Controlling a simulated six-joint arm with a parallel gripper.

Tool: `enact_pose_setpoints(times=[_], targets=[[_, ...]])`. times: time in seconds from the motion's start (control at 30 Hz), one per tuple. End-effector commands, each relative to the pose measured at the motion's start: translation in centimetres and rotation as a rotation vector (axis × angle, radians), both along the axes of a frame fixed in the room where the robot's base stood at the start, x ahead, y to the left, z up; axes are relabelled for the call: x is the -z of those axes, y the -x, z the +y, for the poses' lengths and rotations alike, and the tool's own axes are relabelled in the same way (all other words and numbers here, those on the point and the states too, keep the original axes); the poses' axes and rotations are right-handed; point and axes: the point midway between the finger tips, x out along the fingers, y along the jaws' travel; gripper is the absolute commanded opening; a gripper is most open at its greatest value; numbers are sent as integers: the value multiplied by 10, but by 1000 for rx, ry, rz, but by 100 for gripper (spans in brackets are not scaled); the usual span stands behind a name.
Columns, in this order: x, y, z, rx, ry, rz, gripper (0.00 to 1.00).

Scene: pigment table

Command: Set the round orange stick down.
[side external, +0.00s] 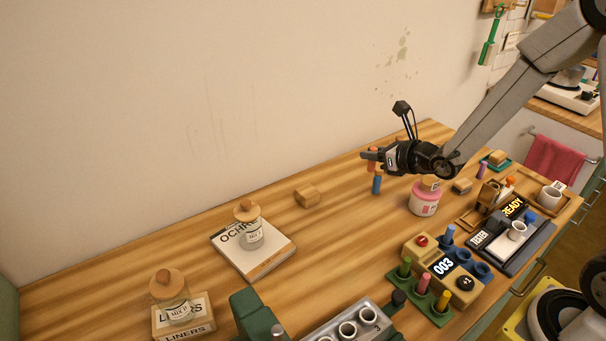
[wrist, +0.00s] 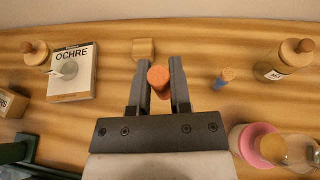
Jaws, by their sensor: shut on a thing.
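The round orange stick (wrist: 158,76) is between the two fingers of my gripper (wrist: 160,82) in the wrist view, its round end facing the camera. In the side external view, my gripper (side external: 370,156) is shut on the orange stick (side external: 373,152) and holds it near upright. The stick's lower end is hard to make out there, so I cannot tell its height above the table. A blue stick (side external: 377,185) stands just below it in that view. In the wrist view the blue stick (wrist: 221,84), with a tan top, stands apart to the right.
A wooden block (side external: 307,196) and a book marked OCHRE (side external: 272,262) with a corked jar (side external: 249,233) lie left. A pink jar (side external: 423,201) stands right of my gripper. Green stick holder (side external: 432,308) and tester (side external: 488,240) are nearer. Wooden table (side external: 340,230) is bare between.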

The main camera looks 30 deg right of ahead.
Motion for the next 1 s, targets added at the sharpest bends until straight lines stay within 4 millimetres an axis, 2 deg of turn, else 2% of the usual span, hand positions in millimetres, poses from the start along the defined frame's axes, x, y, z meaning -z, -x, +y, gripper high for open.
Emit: enact_pose_setpoints(times=[0.23,0.63,0.77,1.0], targets=[[23,0,0,1,0,1,0],[29,-4,-1,1,0,-1,0],[33,-13,-1,1,0,0,0],[47,-44,-2,1,-1,0,0]])
